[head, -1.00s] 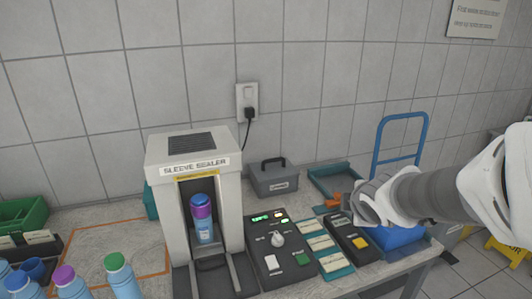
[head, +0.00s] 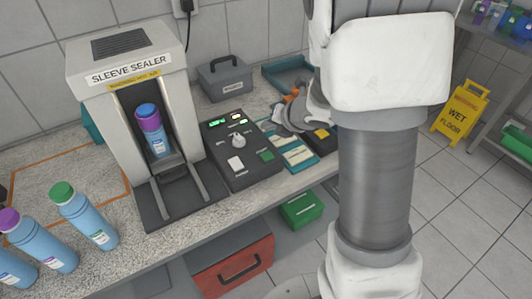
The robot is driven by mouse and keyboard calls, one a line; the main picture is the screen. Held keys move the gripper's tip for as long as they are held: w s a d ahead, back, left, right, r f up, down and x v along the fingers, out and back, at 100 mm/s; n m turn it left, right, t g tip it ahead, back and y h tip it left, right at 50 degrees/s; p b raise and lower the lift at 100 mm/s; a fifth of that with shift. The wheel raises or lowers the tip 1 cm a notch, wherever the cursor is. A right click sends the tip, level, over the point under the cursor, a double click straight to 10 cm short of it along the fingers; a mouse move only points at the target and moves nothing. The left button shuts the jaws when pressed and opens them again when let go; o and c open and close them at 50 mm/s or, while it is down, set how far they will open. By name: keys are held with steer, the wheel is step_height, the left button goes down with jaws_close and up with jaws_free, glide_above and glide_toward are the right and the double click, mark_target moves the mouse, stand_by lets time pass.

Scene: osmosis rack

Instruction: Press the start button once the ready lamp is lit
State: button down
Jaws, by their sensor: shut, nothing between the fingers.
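The button and lamp labels are too small to read, so I cannot tell which is start or ready. My gripper (head: 283,128) is shut, just right of the panel, over the teal card holder, apart from the buttons. My arm partly hides it.
A teal card holder (head: 298,158) and a box with a yellow button (head: 321,133) lie right of the panel. A grey case (head: 225,79) and teal tray (head: 284,72) are behind. Several bottles (head: 84,215) stand front left. A red toolbox (head: 232,268) sits below the counter.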

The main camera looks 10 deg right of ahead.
mark_target(269, 159)
step_height(269, 159, down, 9)
steer(key=b, duration=0.8)
steer(key=shift+r, duration=0.1)
stand_by(1.9)
steer(key=shift+f+b, duration=0.4)
steer(key=shift+b, duration=0.15)
steer(key=shift+f+b, duration=0.4)
stand_by(0.4)
steer(key=shift+r, duration=0.1)
steer(key=shift+r+p, duration=0.65)
steer(key=shift+r, duration=0.05)
steer(key=shift+r, duration=0.1)
